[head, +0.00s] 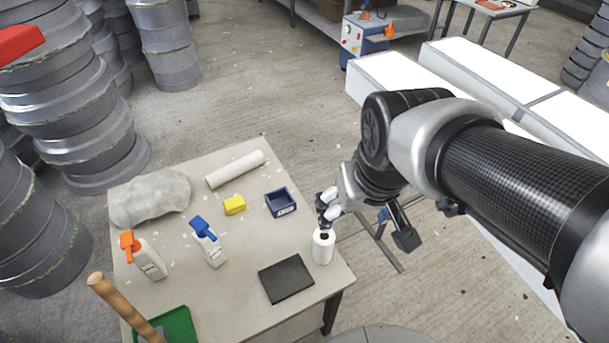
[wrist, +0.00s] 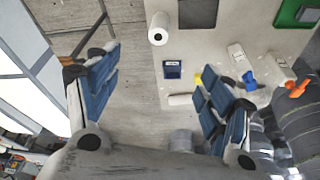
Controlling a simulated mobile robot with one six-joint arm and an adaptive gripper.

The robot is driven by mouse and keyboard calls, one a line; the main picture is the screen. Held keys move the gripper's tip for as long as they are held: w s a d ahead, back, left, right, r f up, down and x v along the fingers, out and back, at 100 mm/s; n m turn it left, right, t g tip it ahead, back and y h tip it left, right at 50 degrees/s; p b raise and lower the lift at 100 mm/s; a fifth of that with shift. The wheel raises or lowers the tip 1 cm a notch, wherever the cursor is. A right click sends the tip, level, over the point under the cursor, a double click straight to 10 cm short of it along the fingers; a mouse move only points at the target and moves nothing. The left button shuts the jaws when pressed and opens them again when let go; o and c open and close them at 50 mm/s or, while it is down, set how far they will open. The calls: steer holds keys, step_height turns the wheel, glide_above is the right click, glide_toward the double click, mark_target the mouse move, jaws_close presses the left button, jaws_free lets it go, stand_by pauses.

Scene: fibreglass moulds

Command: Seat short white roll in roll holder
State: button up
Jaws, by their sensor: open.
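The short white roll (head: 323,247) stands upright on the table (head: 240,290), near its right edge. In the wrist view the same roll (wrist: 158,35) shows near the top, beyond my fingers and apart from them. My gripper (head: 362,222) is open and empty, above and just right of the table's right edge. In the wrist view its two blue-padded fingers (wrist: 160,95) are wide apart, with floor and table edge between them. I cannot clearly identify the roll holder. A thin metal frame (head: 385,255) stands beside the table, partly hidden by my gripper.
On the table are a dark plate (head: 286,279), blue box (head: 281,203), yellow block (head: 235,205), long roll (head: 236,169), two spray bottles (head: 208,245) (head: 148,260), grey bundle (head: 150,198) and green tray (head: 180,325). White-topped benches (head: 490,75) stand at right.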

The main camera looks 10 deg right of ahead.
steer(key=w+f+g, duration=0.1)
steer(key=w+f, duration=0.4)
steer(key=w, duration=0.2)
steer(key=g+p, duration=0.2)
glide_toward(324, 236)
step_height(324, 236, down, 9)
steer(key=b, duration=0.3)
steer(key=shift+w+f, duration=0.15)
steer(key=shift+f, duration=0.05)
steer(key=shift+w+d+f+b, duration=0.1)
steer(key=shift+f+b, duration=0.5)
steer(key=shift+f, duration=0.9)
steer(key=shift+w+f+b, duration=0.1)
steer(key=shift+f+b, duration=0.45)
steer(key=shift+f, duration=0.95)
steer(key=shift+s+r, duration=0.1)
steer(key=c, duration=1.2)
steer(key=shift+c, duration=0.4)
steer(key=shift+r, duration=0.1)
